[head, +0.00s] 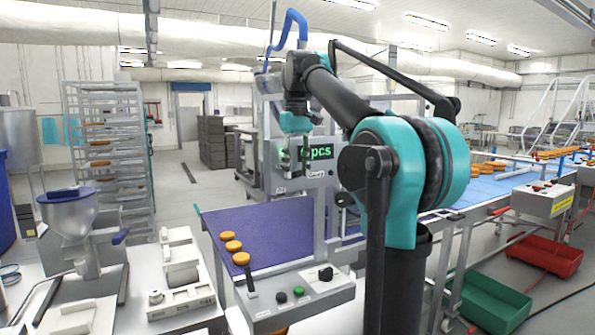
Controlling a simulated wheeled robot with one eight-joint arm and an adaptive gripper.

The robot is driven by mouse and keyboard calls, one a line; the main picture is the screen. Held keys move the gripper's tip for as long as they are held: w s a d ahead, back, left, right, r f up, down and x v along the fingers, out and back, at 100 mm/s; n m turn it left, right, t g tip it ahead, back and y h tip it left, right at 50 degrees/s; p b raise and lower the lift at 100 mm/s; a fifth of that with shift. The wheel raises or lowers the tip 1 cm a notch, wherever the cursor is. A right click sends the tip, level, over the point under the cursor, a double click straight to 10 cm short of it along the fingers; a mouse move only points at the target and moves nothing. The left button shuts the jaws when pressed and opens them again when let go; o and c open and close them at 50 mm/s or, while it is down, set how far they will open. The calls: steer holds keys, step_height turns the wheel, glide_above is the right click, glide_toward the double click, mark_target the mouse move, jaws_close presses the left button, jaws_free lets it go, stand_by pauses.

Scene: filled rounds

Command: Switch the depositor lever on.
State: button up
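A control box (300,305) stands at the front centre, with a black upright lever (250,281) at its left. Its black and green buttons and a black knob sit to the right of the lever. The picture does not show which of these is the depositor lever. My gripper (295,165) points down in front of the counter display, above and behind the control box. Its fingers look apart, with nothing between them, and it is away from both levers.
The counter display (320,153) reads "pcs" in green. A purple belt (275,232) carries several orange rounds (234,246). White scale-like devices (180,285) stand on the left bench. A blue conveyor (490,188) runs at right, above green (490,303) and red (545,257) crates.

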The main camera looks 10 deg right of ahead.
steer(key=shift+f, duration=0.25)
steer(key=shift+c, duration=0.6)
jaws_close()
steer(key=shift+w+a+r+g+h, duration=0.1)
steer(key=shift+w+r+g+h, duration=0.2)
steer(key=shift+g, duration=0.6)
steer(key=shift+o, duration=0.6)
jaws_free()
